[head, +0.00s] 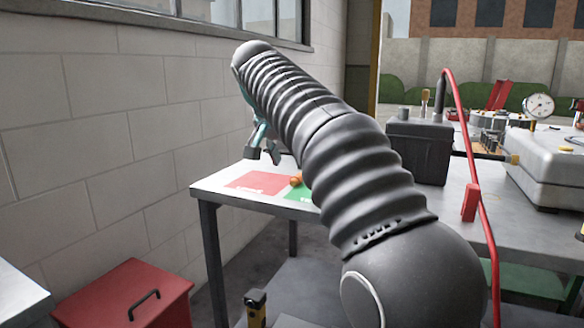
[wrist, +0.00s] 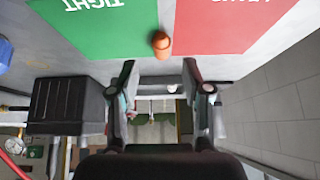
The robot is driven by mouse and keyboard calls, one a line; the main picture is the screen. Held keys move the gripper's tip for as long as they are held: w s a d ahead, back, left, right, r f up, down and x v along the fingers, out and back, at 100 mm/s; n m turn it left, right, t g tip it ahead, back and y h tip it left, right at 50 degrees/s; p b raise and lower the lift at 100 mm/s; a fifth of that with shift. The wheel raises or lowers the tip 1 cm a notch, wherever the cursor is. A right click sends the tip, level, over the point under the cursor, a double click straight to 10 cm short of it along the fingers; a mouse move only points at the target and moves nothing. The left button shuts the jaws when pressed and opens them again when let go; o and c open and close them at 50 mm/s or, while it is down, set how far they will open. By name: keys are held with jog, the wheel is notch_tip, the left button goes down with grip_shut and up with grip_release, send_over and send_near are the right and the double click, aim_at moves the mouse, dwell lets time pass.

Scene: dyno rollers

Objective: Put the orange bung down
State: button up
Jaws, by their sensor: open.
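The orange bung (head: 295,181) rests on the table at the border between a red panel (head: 255,182) and a green panel (head: 302,194). The wrist view shows the bung (wrist: 161,45) just beyond my fingertips, at the seam of the green panel (wrist: 100,30) and the red panel (wrist: 215,30). My gripper (wrist: 160,72) is open and empty, its two fingers apart with clear space between them. In the head view my gripper (head: 264,150) hangs above the table's left end, up and left of the bung. My arm hides part of the green panel there.
A black box (head: 418,152) stands on the table right of my arm. A red hose (head: 470,150), a grey case (head: 545,165) and a gauge (head: 539,106) are farther right. A block wall (head: 100,120) runs along the left. A red toolbox (head: 130,295) sits low at left.

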jog(key=p+v, duration=0.1)
jog(key=v, duration=0.4)
jog(key=shift+r, duration=0.15)
jog(key=s+d+f+n+y, duration=0.1)
jog(key=s+d+f, duration=0.3)
jog(key=s+d, duration=0.35)
jog(key=s+d+f+n, duration=0.2)
jog(key=s+d+f, duration=0.2)
jog(key=s+d, duration=0.3)
jog(key=s+d+f, duration=0.4)
jog(key=s+f, duration=0.4)
jog(key=f, duration=0.2)
jog(key=s+d+f+n+y, duration=0.1)
jog(key=s+d+f, duration=0.3)
jog(key=s+f, duration=0.4)
notch_tip(320, 180, down, 2)
jog(key=shift+s+f+g, duration=0.1)
jog(key=shift+s+g, duration=0.1)
jog(key=shift+g, duration=0.1)
jog(key=shift+d, duration=0.1)
